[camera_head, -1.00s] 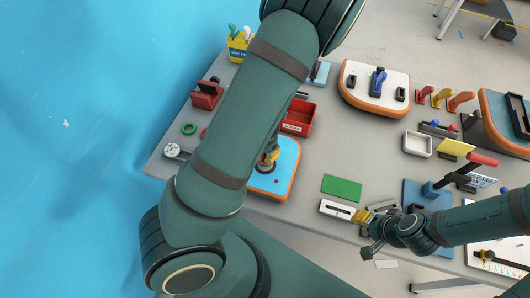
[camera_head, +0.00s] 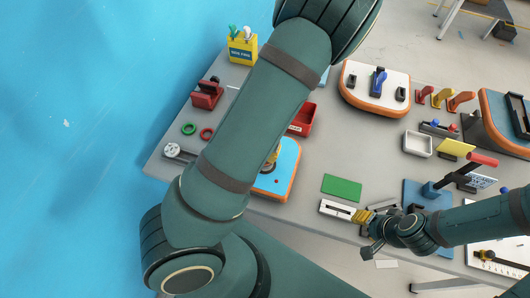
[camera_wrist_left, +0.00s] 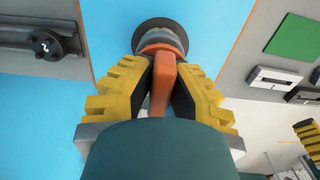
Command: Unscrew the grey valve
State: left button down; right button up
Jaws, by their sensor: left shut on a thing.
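The grey valve (camera_wrist_left: 160,33) is a round, dark grey collar on a blue board with an orange edge (camera_head: 290,182). An orange grip (camera_wrist_left: 162,80) stands out from the valve. In the left wrist view my left gripper (camera_wrist_left: 162,72) has its yellow fingers on both sides of the orange grip, shut on it. In the head view my left arm hides most of that gripper and the valve. My right gripper (camera_head: 361,215), with yellow fingers, is beside a white block with a dark slot (camera_head: 338,208). Its jaw gap is too small to judge.
A green pad (camera_head: 342,187) lies between the blue board and my right gripper. A red bin (camera_head: 302,120) stands behind the blue board. Green (camera_head: 189,128) and red (camera_head: 207,133) rings, a red holder (camera_head: 206,94) and a yellow box (camera_head: 242,48) are at the left.

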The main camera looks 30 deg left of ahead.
pick_arm(q)
jog(key=shift+w+r, duration=0.1)
jog(key=shift+r, duration=2.45)
